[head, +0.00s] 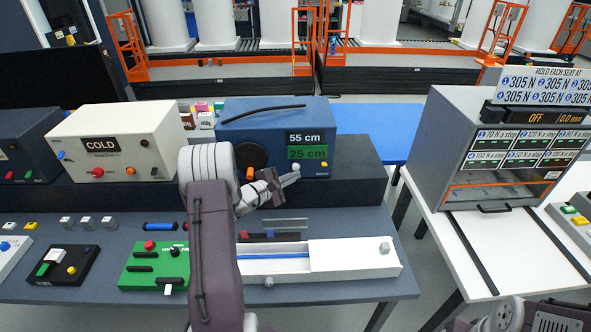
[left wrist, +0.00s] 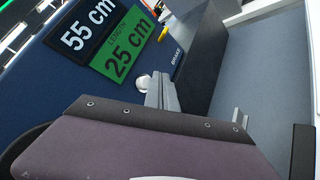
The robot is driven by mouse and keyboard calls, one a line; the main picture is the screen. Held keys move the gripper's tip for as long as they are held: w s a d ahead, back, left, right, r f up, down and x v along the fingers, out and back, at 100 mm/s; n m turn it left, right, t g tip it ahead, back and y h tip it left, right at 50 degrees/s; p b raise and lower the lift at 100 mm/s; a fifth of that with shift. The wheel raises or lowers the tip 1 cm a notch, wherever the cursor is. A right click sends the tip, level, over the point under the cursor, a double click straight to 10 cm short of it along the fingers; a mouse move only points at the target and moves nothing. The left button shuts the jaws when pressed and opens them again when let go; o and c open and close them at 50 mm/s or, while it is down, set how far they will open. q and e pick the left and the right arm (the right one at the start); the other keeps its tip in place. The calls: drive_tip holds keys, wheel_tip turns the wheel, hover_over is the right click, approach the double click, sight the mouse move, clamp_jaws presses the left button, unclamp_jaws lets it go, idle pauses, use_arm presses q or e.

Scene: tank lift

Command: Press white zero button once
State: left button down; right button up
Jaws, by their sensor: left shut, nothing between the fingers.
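The blue box (head: 232,128) stands on the dark shelf of the left bench, with a 55 cm display (head: 305,138) and a green 25 cm display (head: 307,153) on its front. A round white button (head: 297,167) shows low on that front, below the green display; it also shows in the left wrist view (left wrist: 143,82). Its lettering cannot be read. My left gripper (head: 288,180) is shut and empty, its fingertips right at the white button. Whether they touch it cannot be told. The fingers also show in the left wrist view (left wrist: 160,92).
An orange control (head: 250,173) is on the same blue front. A cream box marked COLD (head: 110,140) stands left. A green control panel (head: 150,268) and a long white tray (head: 350,258) lie in front. A grey cabinet (head: 432,140) stands on the right table.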

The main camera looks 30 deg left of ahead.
use_arm(q)
drive_tip(key=shift+w+a+b, duration=0.2)
drive_tip(key=shift+w+b, duration=0.1)
drive_tip(key=shift+w, duration=0.05)
drive_tip(key=shift+w+a+b, duration=0.25)
drive_tip(key=shift+w+b, duration=0.1)
idle(0.7)
drive_tip(key=shift+s+d+b, duration=0.45)
drive_tip(key=shift+s+b, duration=0.15)
drive_tip(key=shift+s, duration=0.1)
